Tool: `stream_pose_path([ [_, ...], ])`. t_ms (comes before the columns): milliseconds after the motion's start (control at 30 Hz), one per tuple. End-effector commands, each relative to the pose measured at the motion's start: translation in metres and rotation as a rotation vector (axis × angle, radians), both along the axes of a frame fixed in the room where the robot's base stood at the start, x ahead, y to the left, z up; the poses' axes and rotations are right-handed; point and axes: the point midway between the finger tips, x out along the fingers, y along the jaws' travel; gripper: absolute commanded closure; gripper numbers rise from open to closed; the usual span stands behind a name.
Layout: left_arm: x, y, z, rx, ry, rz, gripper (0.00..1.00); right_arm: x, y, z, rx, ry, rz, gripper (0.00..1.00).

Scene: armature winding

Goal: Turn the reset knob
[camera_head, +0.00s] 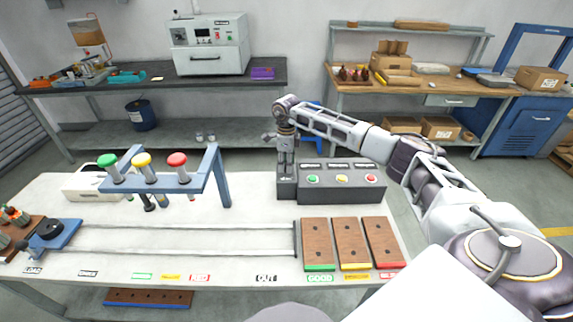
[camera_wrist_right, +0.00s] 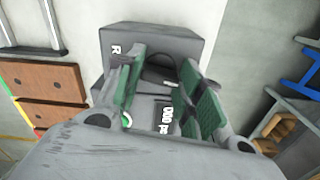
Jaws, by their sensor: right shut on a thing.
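The reset knob (camera_wrist_right: 160,70) is a dark round part on a grey box (camera_wrist_right: 188,40) with a partly covered label that starts with "R". My right gripper (camera_wrist_right: 158,92) is shut on the knob, its green-padded fingers on either side of it. In the head view my right gripper (camera_head: 286,172) points straight down onto the small raised box (camera_head: 287,190) at the left end of the control panel (camera_head: 342,196). The knob is hidden there by the fingers. My left gripper is not in view.
The panel has green, yellow and red buttons (camera_head: 342,180). Three brown trays (camera_head: 350,240) lie in front of it. A blue stand with coloured knobs (camera_head: 165,182) is to the left, above a rail track (camera_head: 190,240). Much of the white table is clear.

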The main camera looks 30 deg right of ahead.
Motion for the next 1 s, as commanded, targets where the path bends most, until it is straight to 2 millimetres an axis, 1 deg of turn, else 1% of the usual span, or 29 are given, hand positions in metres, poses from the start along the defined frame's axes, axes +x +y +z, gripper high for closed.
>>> stream_pose_path([
  [200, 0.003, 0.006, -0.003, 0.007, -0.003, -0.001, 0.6, 0.001, -0.001, 0.001, 0.0, -0.004, 0.119, 0.86],
  [400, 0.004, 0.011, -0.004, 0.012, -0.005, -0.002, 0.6, 0.001, -0.001, 0.001, 0.0, -0.004, 0.18, 0.86],
  [633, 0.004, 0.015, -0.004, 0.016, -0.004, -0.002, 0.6, 0.001, -0.001, 0.001, 0.0, -0.004, 0.201, 0.86],
  [900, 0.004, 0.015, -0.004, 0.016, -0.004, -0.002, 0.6, 0.001, -0.001, 0.001, -0.001, -0.003, 0.201, 0.86],
  [933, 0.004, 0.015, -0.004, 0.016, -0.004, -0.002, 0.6, 0.001, -0.001, 0.001, -0.001, -0.003, 0.201, 0.6],
  [1000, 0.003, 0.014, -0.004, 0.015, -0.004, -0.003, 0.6, 0.001, -0.001, 0.001, -0.001, -0.003, 0.2, 0.51],
])
